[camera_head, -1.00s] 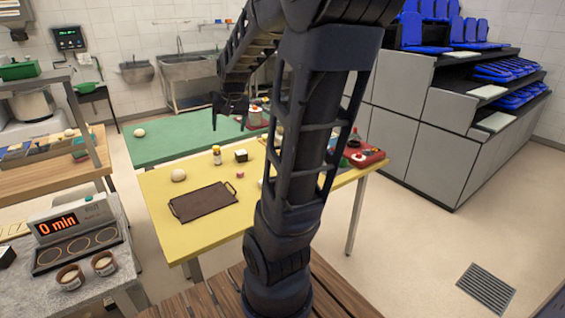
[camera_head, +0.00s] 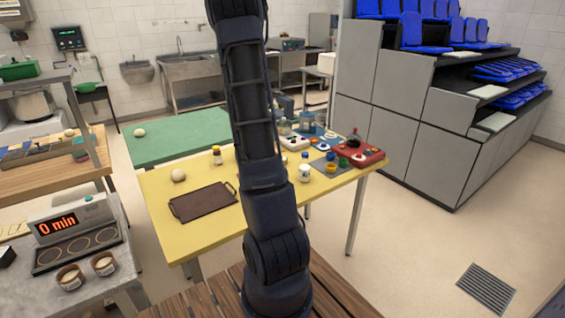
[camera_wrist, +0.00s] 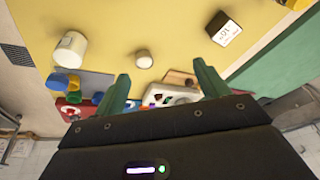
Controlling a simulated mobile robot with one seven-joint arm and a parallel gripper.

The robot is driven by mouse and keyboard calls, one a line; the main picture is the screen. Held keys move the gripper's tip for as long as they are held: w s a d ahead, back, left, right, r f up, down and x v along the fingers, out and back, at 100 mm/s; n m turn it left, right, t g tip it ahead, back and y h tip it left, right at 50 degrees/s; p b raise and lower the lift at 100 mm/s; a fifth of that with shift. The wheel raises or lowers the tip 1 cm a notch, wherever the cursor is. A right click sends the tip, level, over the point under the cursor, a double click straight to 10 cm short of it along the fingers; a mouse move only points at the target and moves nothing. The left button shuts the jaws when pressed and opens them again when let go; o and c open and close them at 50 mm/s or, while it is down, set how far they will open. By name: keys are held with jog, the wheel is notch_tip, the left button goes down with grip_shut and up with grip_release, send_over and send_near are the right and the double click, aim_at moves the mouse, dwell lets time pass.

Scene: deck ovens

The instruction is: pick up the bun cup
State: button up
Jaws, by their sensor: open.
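Two brown cups with pale round tops, which look like bun cups, stand side by side on the grey counter at the lower left of the head view: a left cup (camera_head: 70,278) and a right cup (camera_head: 103,265). Neither shows in the wrist view. My gripper (camera_wrist: 163,77) shows in the wrist view with its two green fingers apart and nothing visible between them. It points over the yellow table, away from the cups. In the head view my arm rises out of the top of the picture, so the gripper is out of frame there.
A heater with a "0 min" display (camera_head: 62,225) stands behind the cups. The yellow table (camera_head: 200,243) holds a dark tray (camera_head: 203,201), a white jar (camera_head: 304,172), a red case (camera_head: 362,156) and small items.

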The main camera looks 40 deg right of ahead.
jog(key=shift+m+g+h, duration=0.4)
jog(key=shift+m+h, duration=0.3)
jog(key=shift+m, duration=0.1)
jog(key=shift+w+d+f, duration=0.6)
jog(key=shift+d+f, duration=1.6)
jog(key=shift+f, duration=0.85)
jog(key=shift+w+d+f, duration=0.65)
jog(key=shift+d+f, duration=1.5)
jog(key=shift+f, duration=0.95)
jog(key=shift+w+d+f, duration=0.6)
jog(key=shift+d+f, duration=1.6)
jog(key=shift+f, duration=0.85)
jog(key=c, duration=1.1)
jog(key=shift+o, duration=0.2)
jog(key=shift+r, duration=0.1)
